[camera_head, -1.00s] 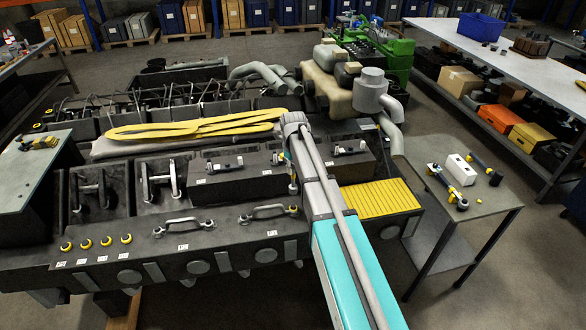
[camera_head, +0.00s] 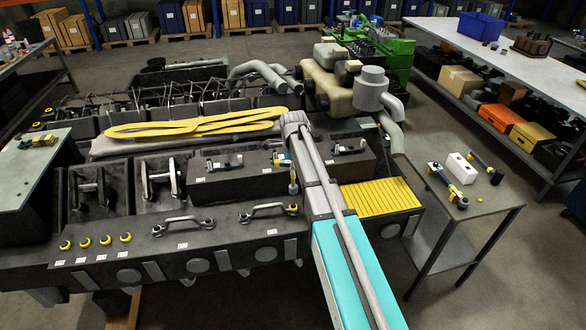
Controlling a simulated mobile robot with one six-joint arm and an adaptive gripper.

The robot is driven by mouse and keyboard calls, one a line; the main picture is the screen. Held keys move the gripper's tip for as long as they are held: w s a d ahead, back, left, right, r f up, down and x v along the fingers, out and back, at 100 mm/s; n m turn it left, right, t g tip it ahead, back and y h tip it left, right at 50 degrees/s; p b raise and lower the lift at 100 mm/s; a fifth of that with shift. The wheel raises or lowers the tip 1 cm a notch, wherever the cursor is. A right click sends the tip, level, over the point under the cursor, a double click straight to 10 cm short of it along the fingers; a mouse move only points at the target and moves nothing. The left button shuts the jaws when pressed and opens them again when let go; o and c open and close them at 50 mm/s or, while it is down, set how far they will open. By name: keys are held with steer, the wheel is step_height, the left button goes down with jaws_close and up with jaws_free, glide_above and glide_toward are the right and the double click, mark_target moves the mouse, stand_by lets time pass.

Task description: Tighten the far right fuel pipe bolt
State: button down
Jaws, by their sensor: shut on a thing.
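The near face of the black engine block (camera_head: 110,262) carries two grey curved fuel pipes, a left one (camera_head: 183,222) and a right one (camera_head: 268,208), with bolts at their ends. The far right fuel pipe bolt (camera_head: 292,209) is at the right end of the right pipe, close beside my arm. A slim upright tool (camera_head: 293,186) with a light-blue part stands just above this bolt. I cannot tell whether it touches the bolt. My gripper (camera_head: 288,162) is mostly hidden behind my own arm, at the top of this tool, and is shut on it.
A small side table (camera_head: 485,208) at right holds a wrench (camera_head: 446,186), a white box (camera_head: 461,168) and a dark-handled tool. A yellow ribbed plate (camera_head: 380,198) lies right of my arm. Yellow slings (camera_head: 190,126) lie across the engine. Yellow-ringed bolts (camera_head: 106,241) line the front left.

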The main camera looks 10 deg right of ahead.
mark_target(293, 186)
steer(key=n, duration=0.5)
steer(key=shift+f+b, duration=0.35)
steer(key=shift+f, duration=0.05)
steer(key=n, duration=0.5)
steer(key=shift+f+n+b, duration=0.3)
steer(key=shift+f+b, duration=0.05)
steer(key=n, duration=0.5)
steer(key=shift+f+b, duration=0.35)
steer(key=n, duration=0.5)
steer(key=shift+f+n+b, duration=0.35)
steer(key=shift+f+n, duration=0.05)
steer(key=shift+f+b, duration=1.6)
steer(key=shift+b, duration=0.05)
steer(key=shift+f, duration=0.1)
steer(key=shift+f+b, duration=0.85)
steer(key=shift+b, duration=0.05)
steer(key=shift+r, duration=0.1)
